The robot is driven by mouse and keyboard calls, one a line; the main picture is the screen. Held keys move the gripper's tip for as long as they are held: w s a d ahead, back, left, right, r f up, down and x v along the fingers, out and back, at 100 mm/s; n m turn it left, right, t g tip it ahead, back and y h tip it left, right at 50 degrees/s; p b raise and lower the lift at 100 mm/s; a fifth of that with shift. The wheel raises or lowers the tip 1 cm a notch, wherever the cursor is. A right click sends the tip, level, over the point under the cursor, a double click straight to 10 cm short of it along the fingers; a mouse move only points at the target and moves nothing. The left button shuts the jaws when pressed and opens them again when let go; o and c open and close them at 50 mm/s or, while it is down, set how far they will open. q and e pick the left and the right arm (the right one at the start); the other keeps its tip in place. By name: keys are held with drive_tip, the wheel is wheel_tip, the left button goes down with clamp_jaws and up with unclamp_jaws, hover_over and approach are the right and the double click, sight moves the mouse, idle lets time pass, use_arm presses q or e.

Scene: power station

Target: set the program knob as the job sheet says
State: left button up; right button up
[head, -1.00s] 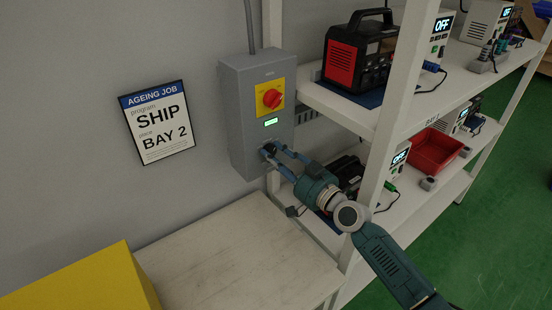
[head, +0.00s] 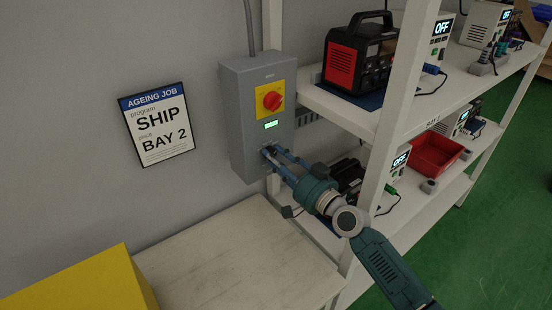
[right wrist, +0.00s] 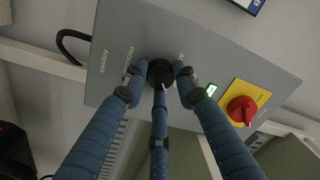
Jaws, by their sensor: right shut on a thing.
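The job sheet (head: 157,124) on the wall reads "AGEING JOB, program SHIP, place BAY 2". A grey control box (head: 243,128) hangs to its right. It carries a small lit green display (head: 271,125), whose text is too small to read. The black program knob (right wrist: 159,72) shows in the right wrist view, with lettering around it; I cannot tell its exact setting. My right gripper (head: 271,153) has its blue fingers shut around the knob, which they mostly hide in the head view. My left gripper is not in view.
A red rotary switch (head: 273,100) on a yellow plate sits above the display. A white shelf post (head: 399,120) stands right of the box, with a black-and-red power station (head: 342,62) on the upper shelf. A bare bench (head: 230,265) lies below, with a yellow block (head: 85,285).

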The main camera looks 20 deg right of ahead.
drive_tip(key=shift+a+f, duration=0.1)
drive_tip(key=shift+f, duration=0.1)
drive_tip(key=o, duration=1)
drive_tip(key=shift+o, duration=0.7)
drive_tip(key=shift+r, duration=0.1)
drive_tip(key=v, duration=1.2)
